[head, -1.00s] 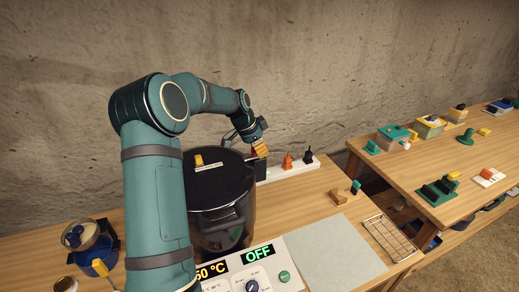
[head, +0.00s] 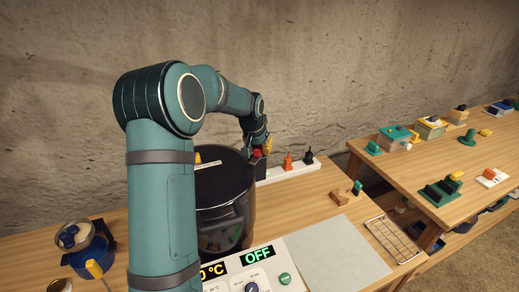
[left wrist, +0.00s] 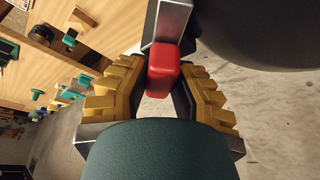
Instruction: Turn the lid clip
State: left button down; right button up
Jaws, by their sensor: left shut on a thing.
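The black pot (head: 240,222) stands on the wooden bench, with its dark lid (head: 224,176) on top. The lid clip shows as a red block (left wrist: 162,72) on a grey metal bar (left wrist: 169,22) beside the dark pot (left wrist: 255,28) in the left wrist view. My left gripper (head: 263,148) is at the pot's far right rim in the head view, with a bit of the red clip (head: 256,153) showing. Its yellow ridged fingers are shut on the red clip from both sides. My left arm hides the pot's left part. My right gripper is not in view.
A white power strip (head: 294,172) with plugs lies behind the pot. A control panel (head: 255,270) reading OFF is in front. A grey mat (head: 335,255) and wire rack (head: 390,238) lie to the right. A blue jar (head: 84,262) stands at left.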

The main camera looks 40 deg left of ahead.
pick_arm(q)
jog(key=n, duration=0.2)
jog(key=n+g+y, duration=0.1)
jog(key=n, duration=0.1)
jog(key=shift+d+f+n+y+b, duration=0.15)
jog(key=shift+d+n+y+b, duration=0.05)
jog(key=shift+n+y+b, duration=0.1)
jog(key=n+g+y, duration=0.1)
jog(key=n, duration=0.3)
jog(key=shift+n, duration=0.4)
jog(key=c, duration=0.8)
grip_release()
jog(key=v, duration=1.2)
jog(key=shift+w, duration=0.25)
